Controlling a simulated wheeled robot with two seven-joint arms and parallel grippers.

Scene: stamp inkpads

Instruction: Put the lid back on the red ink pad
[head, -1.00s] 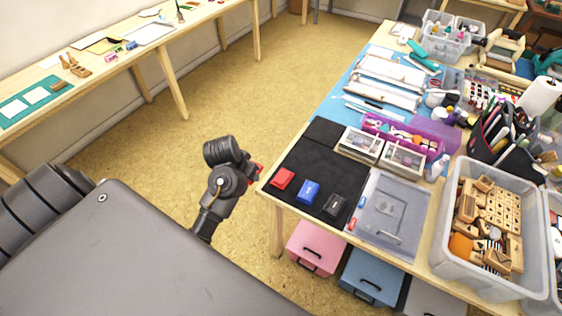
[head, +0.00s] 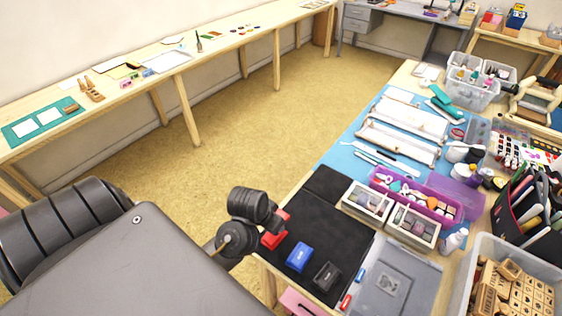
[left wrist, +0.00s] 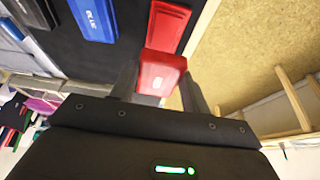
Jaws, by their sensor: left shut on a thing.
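My left gripper (left wrist: 158,84) is shut on the red lid (left wrist: 161,73), a small red block with pale lettering, between its two fingers. The red ink pad (left wrist: 168,27) lies on the black mat (left wrist: 125,40), just beyond the lid in the left wrist view. In the head view the left gripper's dark wrist is at the mat's near left corner. There the red lid (head: 284,215) shows beside the wrist and the red ink pad (head: 273,240) is partly hidden by it. I cannot tell whether lid and pad touch. My right gripper is not in view.
The blue ink pad (head: 299,257) and the black ink pad (head: 327,276) lie in a row beside the red one. A grey plastic case (head: 400,285) and two compartment boxes (head: 367,201) are to the right. The back of the mat is clear.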

